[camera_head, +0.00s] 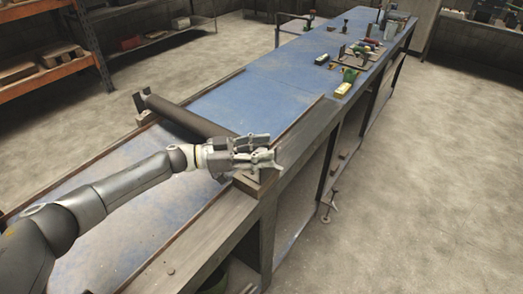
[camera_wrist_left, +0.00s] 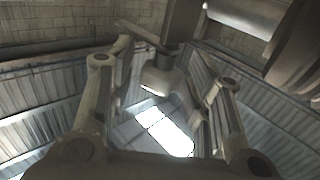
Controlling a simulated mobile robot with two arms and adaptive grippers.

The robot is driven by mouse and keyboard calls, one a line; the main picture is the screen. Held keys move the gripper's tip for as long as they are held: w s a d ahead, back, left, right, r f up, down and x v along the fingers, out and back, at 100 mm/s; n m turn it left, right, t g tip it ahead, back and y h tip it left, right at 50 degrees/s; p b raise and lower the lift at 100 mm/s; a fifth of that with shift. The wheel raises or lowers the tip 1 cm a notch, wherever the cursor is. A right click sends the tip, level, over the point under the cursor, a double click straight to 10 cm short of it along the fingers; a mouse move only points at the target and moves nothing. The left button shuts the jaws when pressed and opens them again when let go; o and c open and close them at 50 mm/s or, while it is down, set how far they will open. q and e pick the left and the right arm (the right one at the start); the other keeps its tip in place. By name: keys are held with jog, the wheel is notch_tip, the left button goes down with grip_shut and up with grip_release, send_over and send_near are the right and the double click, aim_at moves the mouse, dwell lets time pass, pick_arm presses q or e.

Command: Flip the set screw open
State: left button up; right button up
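The dark mesh tube (camera_head: 185,117) lies across the blue bench between two end brackets. My left gripper (camera_head: 272,151) is at the tube's near right end, over the bench's edge rail. The set screw is hidden behind the gripper in the head view. In the left wrist view, which looks up at the roof, a grey rounded knob (camera_wrist_left: 165,78), apparently the set screw, hangs between the fingers of my left gripper (camera_wrist_left: 160,65). The fingers are apart, with gaps visible beside the knob. The tube end (camera_wrist_left: 300,52) shows at upper right. My right gripper is in neither view.
The long blue bench (camera_head: 262,85) runs to the far right, with tools and small boxes (camera_head: 343,89) at its far part. A wooden block (camera_head: 257,181) sits beneath my left gripper. Orange shelving (camera_head: 50,75) stands at the back left.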

pick_arm(q)
jog(key=s+a, duration=0.1)
jog(key=a, duration=1.1)
jog(key=shift+s, duration=0.35)
jog(key=shift+f, duration=0.1)
